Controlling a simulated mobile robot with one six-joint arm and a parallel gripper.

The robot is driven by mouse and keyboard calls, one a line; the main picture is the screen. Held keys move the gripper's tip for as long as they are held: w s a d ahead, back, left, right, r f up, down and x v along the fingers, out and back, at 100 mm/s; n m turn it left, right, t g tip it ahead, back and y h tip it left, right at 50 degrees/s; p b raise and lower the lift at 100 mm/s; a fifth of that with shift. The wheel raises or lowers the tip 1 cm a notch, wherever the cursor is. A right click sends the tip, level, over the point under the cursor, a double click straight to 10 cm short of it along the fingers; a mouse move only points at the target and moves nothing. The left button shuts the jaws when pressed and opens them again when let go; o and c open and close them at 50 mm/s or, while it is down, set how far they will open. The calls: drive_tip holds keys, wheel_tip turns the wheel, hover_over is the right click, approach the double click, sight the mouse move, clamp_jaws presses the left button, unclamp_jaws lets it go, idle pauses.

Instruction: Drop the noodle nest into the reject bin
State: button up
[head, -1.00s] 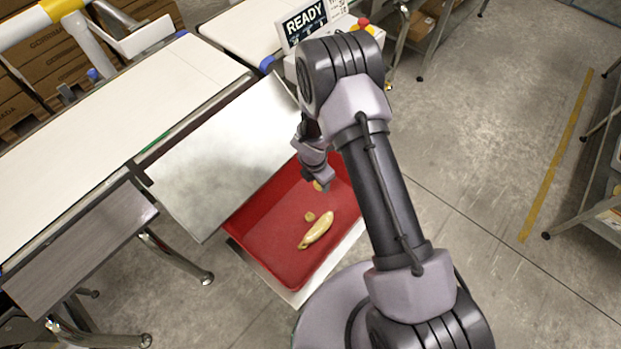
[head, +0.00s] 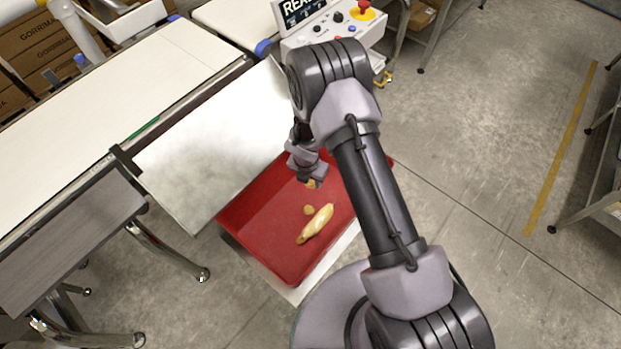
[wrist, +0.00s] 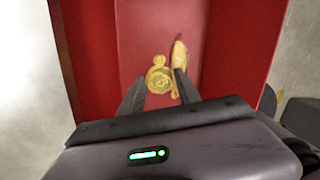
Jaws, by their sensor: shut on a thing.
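My gripper (wrist: 160,90) is shut on a noodle nest, a round pale-yellow coil (wrist: 158,80) that shows between the fingertips in the wrist view. In the head view my gripper (head: 311,181) hangs over the far part of the red reject bin (head: 258,213), with a bit of the nest (head: 312,184) showing below it. The bin's red floor also shows beneath the nest in the wrist view (wrist: 125,45). The head view does not clearly show how high the nest is above the floor.
A small round yellow piece (head: 308,210) and a long pale-yellow piece (head: 316,223) lie in the bin. A metal plate (head: 215,150) slopes beside it. The white belt (head: 100,120) is at left and a control box (head: 335,30) at the back.

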drive_tip(key=o, duration=1.4)
wheel_tip(320, 180, up, 17)
drive_tip(key=s+a+p, duration=0.1)
drive_tip(key=s+p, duration=0.1)
drive_tip(key=p, duration=0.6)
drive_tip(key=shift+s+a+r, duration=0.15)
